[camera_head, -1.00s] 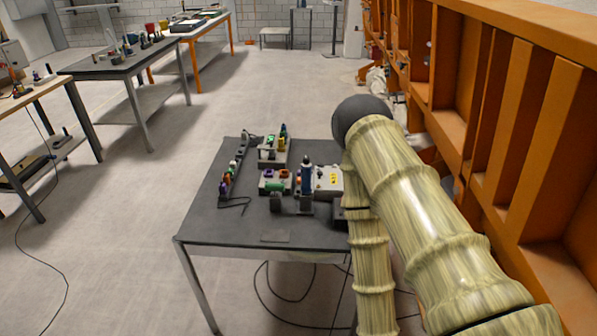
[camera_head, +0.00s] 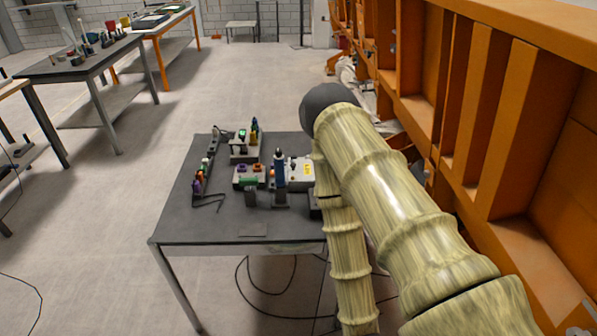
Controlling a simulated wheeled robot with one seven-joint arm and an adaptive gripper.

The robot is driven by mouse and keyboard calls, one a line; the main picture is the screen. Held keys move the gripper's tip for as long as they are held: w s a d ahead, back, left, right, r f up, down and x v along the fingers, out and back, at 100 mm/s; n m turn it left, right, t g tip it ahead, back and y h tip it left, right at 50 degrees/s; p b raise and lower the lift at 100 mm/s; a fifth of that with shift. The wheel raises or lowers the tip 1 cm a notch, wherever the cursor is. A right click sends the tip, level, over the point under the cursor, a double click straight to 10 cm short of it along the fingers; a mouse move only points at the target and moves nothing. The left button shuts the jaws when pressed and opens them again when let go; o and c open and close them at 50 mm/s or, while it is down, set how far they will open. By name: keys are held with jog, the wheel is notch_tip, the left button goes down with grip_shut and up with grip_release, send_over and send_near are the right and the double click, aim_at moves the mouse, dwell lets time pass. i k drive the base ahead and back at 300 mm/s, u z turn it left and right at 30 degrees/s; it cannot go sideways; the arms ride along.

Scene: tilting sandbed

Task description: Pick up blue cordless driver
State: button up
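A slim upright blue tool (camera_head: 279,160), which looks like the blue cordless driver, stands near the middle of the dark-topped table. Its lower end meets a dark grey piece (camera_head: 280,190); I cannot tell whether this is its base or a holder. My pale ridged arm crosses the right side of the table, to the right of the tool and apart from it in the picture. My gripper cannot be made out; the arm's far end is hidden or out of frame.
The table (camera_head: 190,220) also bears a light grey box (camera_head: 300,180), a long rack of small tools (camera_head: 201,178) and a small stand (camera_head: 243,155). Its front left is mostly bare. An orange metal frame (camera_head: 500,130) rises on the right. Cables lie on the floor.

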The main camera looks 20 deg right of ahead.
aim_at(279, 162)
jog(key=u, duration=1.45)
jog(key=i, duration=1)
jog(key=z, duration=1.65)
